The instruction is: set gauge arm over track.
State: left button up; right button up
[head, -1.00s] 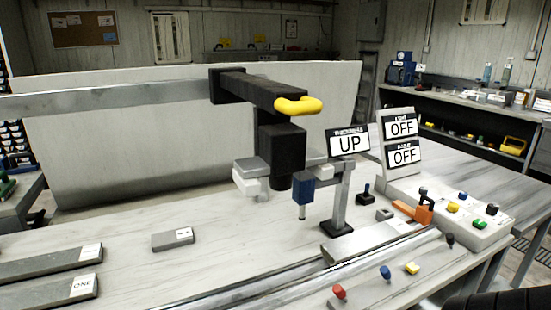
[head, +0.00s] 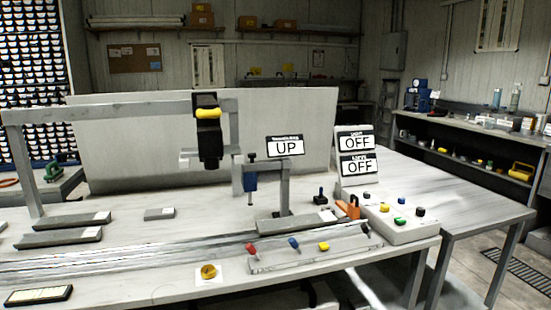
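The gauge arm (head: 265,161) reaches left from the top of a grey post (head: 284,190) on the bench. A blue probe (head: 250,183) hangs upright from its left end, its tip above the bench. A sign (head: 286,147) reading UP is at its top. The track (head: 130,257) is a set of long pale metal rails along the front of the bench. In the picture the probe tip lies behind the rails, apart from them. Neither of my grippers is in view.
A gantry carries a black unit with a yellow handle (head: 208,113) left of the gauge. Grey trays (head: 60,237) lie at left. A strip with coloured knobs (head: 315,252) lies in front. A knob box (head: 400,223) and two OFF signs (head: 357,144) stand at right.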

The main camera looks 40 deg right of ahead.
aim_at(262, 161)
jog(key=z, duration=1.8)
